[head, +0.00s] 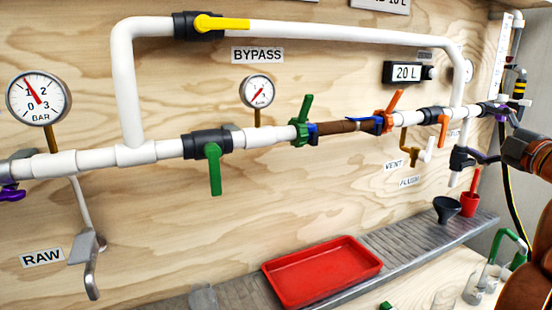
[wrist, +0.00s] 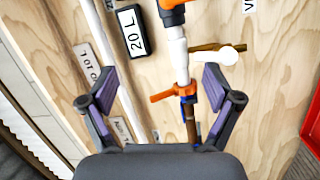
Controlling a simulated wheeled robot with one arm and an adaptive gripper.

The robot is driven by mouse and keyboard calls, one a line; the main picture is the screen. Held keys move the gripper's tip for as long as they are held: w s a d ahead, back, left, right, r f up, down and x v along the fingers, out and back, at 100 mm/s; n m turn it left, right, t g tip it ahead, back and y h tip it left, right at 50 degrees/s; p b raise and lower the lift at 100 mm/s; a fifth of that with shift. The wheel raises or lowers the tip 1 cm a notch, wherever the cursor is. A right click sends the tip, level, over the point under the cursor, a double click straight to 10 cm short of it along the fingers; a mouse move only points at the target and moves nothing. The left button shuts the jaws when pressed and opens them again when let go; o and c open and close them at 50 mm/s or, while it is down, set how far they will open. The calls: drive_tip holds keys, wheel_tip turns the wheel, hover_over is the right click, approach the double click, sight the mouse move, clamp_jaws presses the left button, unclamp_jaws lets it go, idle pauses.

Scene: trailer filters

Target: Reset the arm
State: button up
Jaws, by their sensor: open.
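My gripper (wrist: 162,82) shows in the wrist view with its two purple-padded fingers spread wide and nothing between them. Beyond the fingers are the white pipe, an orange valve handle (wrist: 172,92) and the end of the brown filter section (wrist: 191,125). The gripper looks apart from them, though the exact gap is hard to judge. In the head view my arm is at the right edge, and its gripper is partly cut off and hard to make out against the pipe end. The brown filter (head: 345,126) sits in the pipe line between green and orange handles.
A yellow-handled bypass valve (head: 222,24) is on the upper pipe. A green valve handle (head: 214,168) hangs down. A red tray (head: 322,270) is on the grey shelf (head: 420,233), with a black funnel (head: 446,208) and red cup (head: 470,204) to its right.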

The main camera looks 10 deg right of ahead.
wheel_tip(320, 180, up, 8)
drive_tip(key=w+d+m+h+p, duration=0.2)
drive_tip(key=m+h+p, duration=0.3)
drive_tip(key=m+h, duration=0.2)
drive_tip(key=s+a+f+m+g+p, duration=1.1)
drive_tip(key=s+a+f+g+p, duration=0.3)
drive_tip(key=a, duration=0.4)
drive_tip(key=s+a+f+g+y+p, duration=0.1)
drive_tip(key=s+a+g+y+p, duration=0.1)
drive_tip(key=s+a, duration=0.6)
drive_tip(key=s+a+f+n+g+y+p, duration=0.1)
drive_tip(key=s+a+f+g+y+p, duration=0.1)
drive_tip(key=s+a, duration=0.7)
drive_tip(key=s+g+y+p, duration=0.1)
drive_tip(key=s+g+p, duration=0.1)
drive_tip(key=s, duration=0.2)
drive_tip(key=shift+f+g, duration=0.25)
drive_tip(key=shift+g, duration=0.15)
